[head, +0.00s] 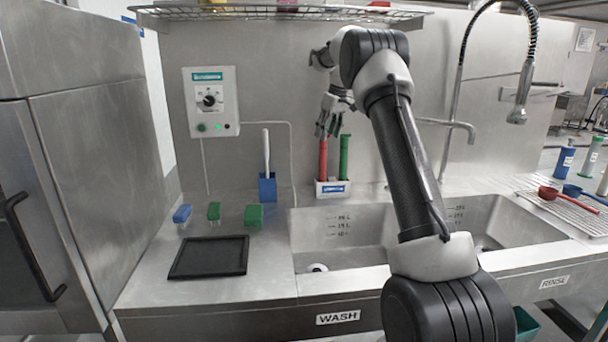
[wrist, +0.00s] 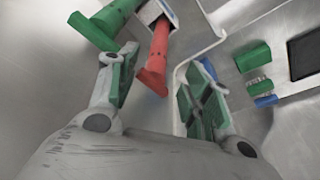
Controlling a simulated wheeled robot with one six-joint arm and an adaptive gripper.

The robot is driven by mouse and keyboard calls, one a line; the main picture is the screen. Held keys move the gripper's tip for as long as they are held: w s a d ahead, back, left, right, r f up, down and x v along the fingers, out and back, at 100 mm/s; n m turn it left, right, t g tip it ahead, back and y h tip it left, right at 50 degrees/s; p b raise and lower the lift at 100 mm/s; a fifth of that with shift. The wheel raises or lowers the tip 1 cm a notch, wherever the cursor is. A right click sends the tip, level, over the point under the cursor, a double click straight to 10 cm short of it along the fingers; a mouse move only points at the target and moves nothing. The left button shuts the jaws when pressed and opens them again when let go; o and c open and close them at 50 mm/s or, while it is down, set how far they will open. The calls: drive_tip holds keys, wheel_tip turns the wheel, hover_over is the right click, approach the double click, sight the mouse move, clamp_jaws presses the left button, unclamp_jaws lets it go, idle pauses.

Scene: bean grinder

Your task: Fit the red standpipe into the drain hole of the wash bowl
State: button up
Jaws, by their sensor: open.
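The red standpipe (head: 323,160) stands upright in a small white holder (head: 333,191) with a blue label, at the back of the wash bowl. A green standpipe (head: 344,157) stands beside it on the right. My gripper (head: 329,127) is open, just above the two pipes. In the wrist view the red standpipe (wrist: 155,62) lies between the open fingers (wrist: 160,92), apart from both; the green one (wrist: 100,24) is beyond the left finger. The wash bowl (head: 330,245) is empty of pipes. A round white drain fitting (head: 317,267) shows at its front left.
My arm crosses the sink and hides part of both bowls. A tap (head: 460,126) and spray hose (head: 518,108) stand behind on the right. A blue brush holder (head: 267,188), green blocks (head: 254,215) and a black tray (head: 209,257) are on the left counter.

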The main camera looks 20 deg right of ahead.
sight(321, 151)
drive_tip(key=x, duration=0.4)
drive_tip(key=w+x, duration=0.1)
drive_tip(key=x, duration=0.4)
drive_tip(key=shift+w+a+r, duration=0.1)
drive_tip(key=shift+w+a, duration=0.05)
drive_tip(key=shift+w, duration=0.1)
clamp_jaws()
